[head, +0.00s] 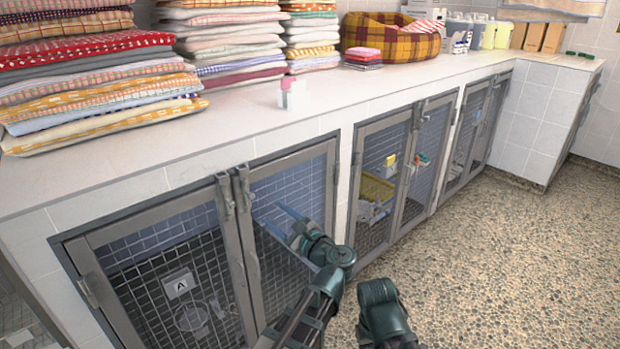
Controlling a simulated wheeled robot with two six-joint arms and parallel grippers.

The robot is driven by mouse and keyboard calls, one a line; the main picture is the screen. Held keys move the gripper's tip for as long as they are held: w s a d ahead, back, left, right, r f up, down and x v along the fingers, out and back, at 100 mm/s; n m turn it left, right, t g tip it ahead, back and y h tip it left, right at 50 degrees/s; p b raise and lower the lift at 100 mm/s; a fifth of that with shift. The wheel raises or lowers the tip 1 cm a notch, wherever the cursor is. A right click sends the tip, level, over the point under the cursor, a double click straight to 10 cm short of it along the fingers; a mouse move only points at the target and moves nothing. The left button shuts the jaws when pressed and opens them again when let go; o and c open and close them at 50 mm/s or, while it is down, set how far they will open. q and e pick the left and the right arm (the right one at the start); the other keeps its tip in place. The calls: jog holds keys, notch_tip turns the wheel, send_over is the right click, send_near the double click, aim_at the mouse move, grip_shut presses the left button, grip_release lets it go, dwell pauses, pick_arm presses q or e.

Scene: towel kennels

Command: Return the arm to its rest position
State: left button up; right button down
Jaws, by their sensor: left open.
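My left gripper (276,217) is open, with pale bluish fingers pointing to the upper left. It appears in front of the mesh of a kennel door (335,185) in the near kennel, and I see nothing between its fingers. I cannot tell whether it touches the mesh. My left arm (312,300) reaches up from the bottom of the view. A dark green link of my right arm (384,312) shows at the bottom centre, over the floor; my right gripper is not in view.
The kennel doors stand below a white counter (230,130) and look shut. Stacks of folded towels (90,95) and a plaid pet bed (392,38) fill its back. A small pink-and-white item (292,94) stands near its front edge. The pebbled floor (500,260) at right is clear.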

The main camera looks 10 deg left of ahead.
pick_arm(q)
jog(key=s+d+r+n+g+h+p, duration=0.1)
jog(key=s+d+n+g+h+p, duration=0.4)
jog(key=s+p, duration=0.5)
jog(key=s+d+r+n+g+h+p, duration=0.2)
jog(key=s+d+n+g+h+p, duration=0.4)
jog(key=p, duration=0.9)
jog(key=s+d+n+h, duration=0.2)
jog(key=s+d+n, duration=0.1)
jog(key=s+d, duration=0.1)
jog(key=shift+s+d+n, duration=0.25)
jog(key=shift+n, duration=0.15)
